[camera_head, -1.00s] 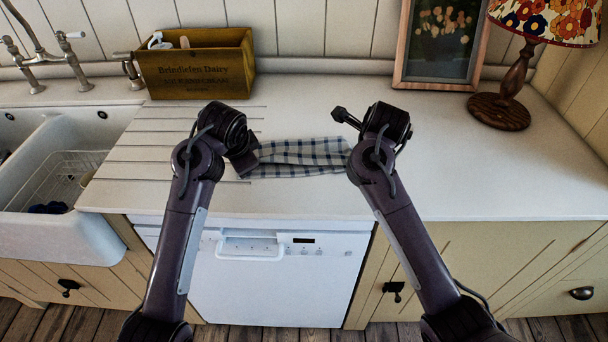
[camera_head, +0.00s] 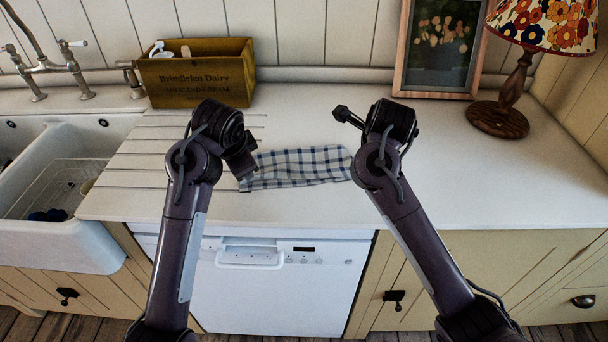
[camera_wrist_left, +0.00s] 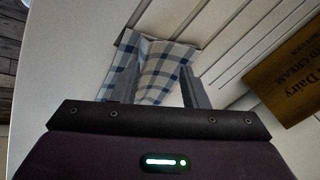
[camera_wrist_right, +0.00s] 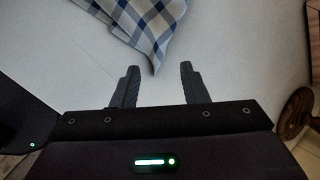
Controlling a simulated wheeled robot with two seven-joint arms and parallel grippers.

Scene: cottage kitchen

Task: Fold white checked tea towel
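The white tea towel with dark blue checks (camera_head: 300,167) lies as a narrow strip on the pale counter, between my two arms. My left gripper (camera_head: 245,172) is at its left end. In the left wrist view, the left fingers (camera_wrist_left: 158,70) stand apart, with the towel (camera_wrist_left: 163,58) showing between and beyond them; whether they touch it I cannot tell. My right gripper (camera_wrist_right: 159,67) is open and empty, with a towel corner (camera_wrist_right: 150,24) just beyond its tips. In the head view my right arm hides its fingers and perhaps the towel's right end.
A wooden dairy crate (camera_head: 197,78) stands behind the towel at the left, near the sink (camera_head: 50,190). A framed picture (camera_head: 438,50) and a lamp (camera_head: 505,105) stand at the back right. The counter (camera_head: 480,180) is clear on the right.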

